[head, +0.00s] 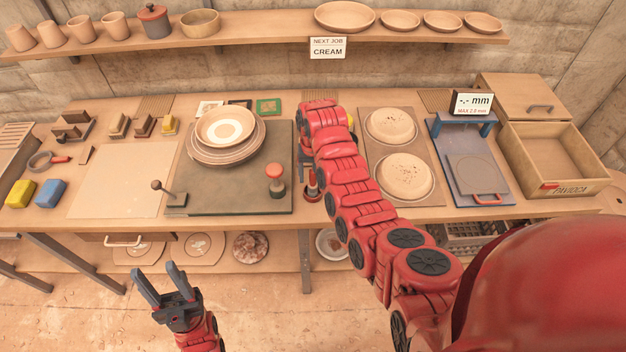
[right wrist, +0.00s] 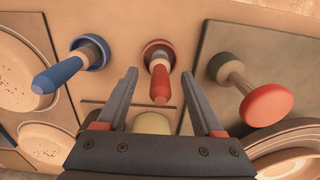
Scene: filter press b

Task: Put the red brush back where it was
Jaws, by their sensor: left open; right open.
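The red brush (right wrist: 160,84) stands in a round red-rimmed holder (right wrist: 158,52) on the bench, handle toward the camera. In the head view that gripper is mostly hidden by my red arm. My left gripper (head: 163,288) is open and empty, in front of the bench.
A blue brush (right wrist: 62,72) stands left of the red one in the right wrist view. A red-knobbed tool (right wrist: 262,104) stands on the right, on the dark plate (head: 240,197). Plates (head: 228,130) are stacked there. Two speckled round pieces (head: 405,176) lie right of my arm.

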